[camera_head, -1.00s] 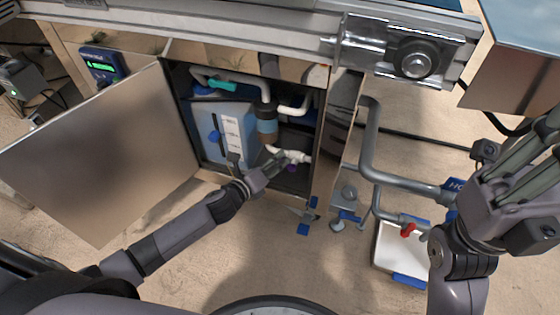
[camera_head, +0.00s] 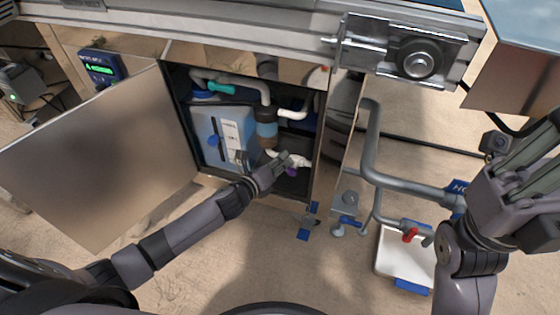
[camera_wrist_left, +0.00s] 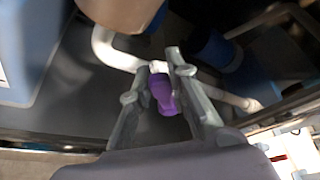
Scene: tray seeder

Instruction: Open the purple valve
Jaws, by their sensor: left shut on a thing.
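The purple valve (camera_wrist_left: 163,93) is a small purple handle on a white pipe (camera_wrist_left: 112,56) low inside the open cabinet. In the left wrist view it sits between the two fingers of my left gripper (camera_wrist_left: 160,88), which is shut on it. In the head view a bit of purple (camera_head: 291,171) shows beside my left gripper (camera_head: 280,162), at the cabinet's lower right. My right gripper (camera_head: 520,180) is at the right edge, away from the valve; its fingers are partly cut off and I cannot tell whether they are apart.
The cabinet door (camera_head: 100,160) stands open on the left. A blue container (camera_head: 226,152) and a brown-blue filter (camera_head: 266,128) crowd the cabinet. Grey pipes (camera_head: 400,182) with a red valve (camera_head: 410,234) and a white tray (camera_head: 384,268) lie to the right.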

